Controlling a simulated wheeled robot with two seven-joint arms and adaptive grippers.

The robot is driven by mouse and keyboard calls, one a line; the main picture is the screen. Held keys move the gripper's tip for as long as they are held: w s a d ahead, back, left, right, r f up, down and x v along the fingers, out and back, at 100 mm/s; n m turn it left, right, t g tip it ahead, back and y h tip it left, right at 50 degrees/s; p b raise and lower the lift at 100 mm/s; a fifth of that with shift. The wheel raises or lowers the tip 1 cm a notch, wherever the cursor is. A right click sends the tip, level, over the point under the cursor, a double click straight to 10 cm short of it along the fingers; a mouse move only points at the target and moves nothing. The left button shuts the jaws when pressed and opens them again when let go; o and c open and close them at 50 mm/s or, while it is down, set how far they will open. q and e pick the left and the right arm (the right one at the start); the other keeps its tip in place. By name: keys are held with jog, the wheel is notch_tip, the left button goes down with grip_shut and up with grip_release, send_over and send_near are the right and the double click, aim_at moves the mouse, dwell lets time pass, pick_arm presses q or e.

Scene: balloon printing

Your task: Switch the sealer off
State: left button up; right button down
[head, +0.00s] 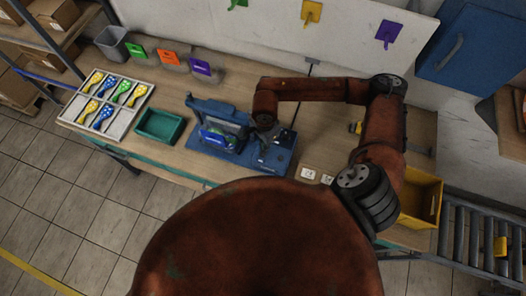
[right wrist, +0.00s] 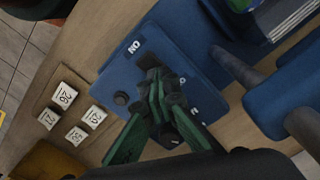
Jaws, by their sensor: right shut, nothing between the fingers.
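The blue sealer (head: 207,110) stands on the wooden table in the head view. A round dark part with a green and purplish-blue piece sits in its left half. My right gripper (head: 270,138) is over the right end of the sealer's base. In the right wrist view my right gripper (right wrist: 163,88) has its green fingers together, empty, over the blue panel (right wrist: 112,72). The fingertips cover the panel's middle and any switch there. I cannot tell whether they touch it. My left gripper is out of view.
White numbered blocks (right wrist: 65,97) lie beside the panel. A teal tray (head: 137,131) and a compartment tray (head: 66,112) with colored pieces stand left of the sealer. A yellow crate (head: 428,190) stands at the right, near a roller conveyor (head: 480,232).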

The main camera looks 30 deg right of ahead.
jog(key=shift+r+p, duration=1.1)
jog(key=shift+r, duration=2.2)
